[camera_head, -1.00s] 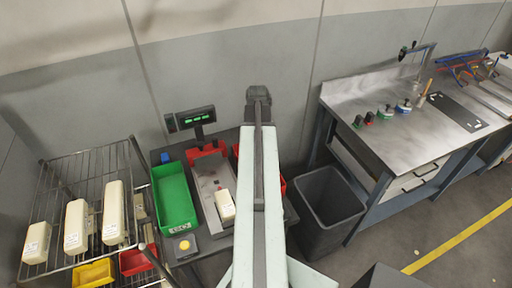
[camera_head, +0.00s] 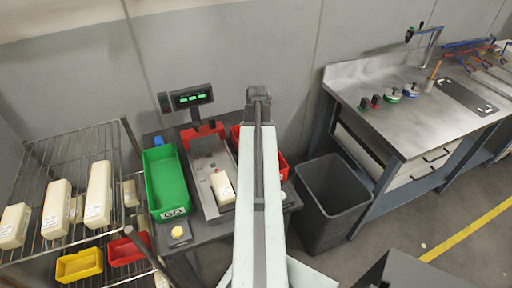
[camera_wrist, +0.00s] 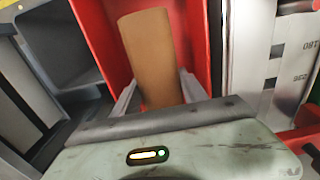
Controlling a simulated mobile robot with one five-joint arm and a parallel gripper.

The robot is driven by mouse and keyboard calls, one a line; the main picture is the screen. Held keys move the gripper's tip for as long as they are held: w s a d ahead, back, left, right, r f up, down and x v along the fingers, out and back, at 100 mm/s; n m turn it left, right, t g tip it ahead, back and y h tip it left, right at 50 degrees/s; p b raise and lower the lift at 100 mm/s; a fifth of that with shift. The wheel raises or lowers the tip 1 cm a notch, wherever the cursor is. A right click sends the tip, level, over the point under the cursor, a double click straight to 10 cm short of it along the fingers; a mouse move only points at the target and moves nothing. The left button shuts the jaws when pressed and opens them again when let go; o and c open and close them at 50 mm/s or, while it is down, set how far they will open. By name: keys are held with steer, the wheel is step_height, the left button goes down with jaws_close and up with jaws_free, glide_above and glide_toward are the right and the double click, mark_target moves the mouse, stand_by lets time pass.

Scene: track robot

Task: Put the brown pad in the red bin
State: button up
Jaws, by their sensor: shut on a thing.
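The brown pad (camera_wrist: 148,50) stands between the two fingers of my gripper (camera_wrist: 158,98) in the wrist view, and the gripper is shut on it. The red bin (camera_wrist: 92,35) surrounds the pad in that view, with red walls on both sides; I cannot tell how deep the pad is or whether it touches the bin. In the head view the red bin (camera_head: 283,166) shows beside my arm, which hides its middle. My gripper and the pad are hidden behind the arm there.
A green bin (camera_head: 166,183) and a scale tray (camera_head: 203,201) with a cream block (camera_head: 222,188) stand left of the red bin. A dark waste bin (camera_head: 331,203) stands right, before a workbench (camera_head: 400,115). A wire rack (camera_head: 30,165) is at far left.

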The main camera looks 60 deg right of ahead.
steer(key=shift+f, duration=0.1)
steer(key=o, duration=1.5)
step_height(320, 180, up, 8)
steer(key=p, duration=0.8)
steer(key=shift+f, duration=0.1)
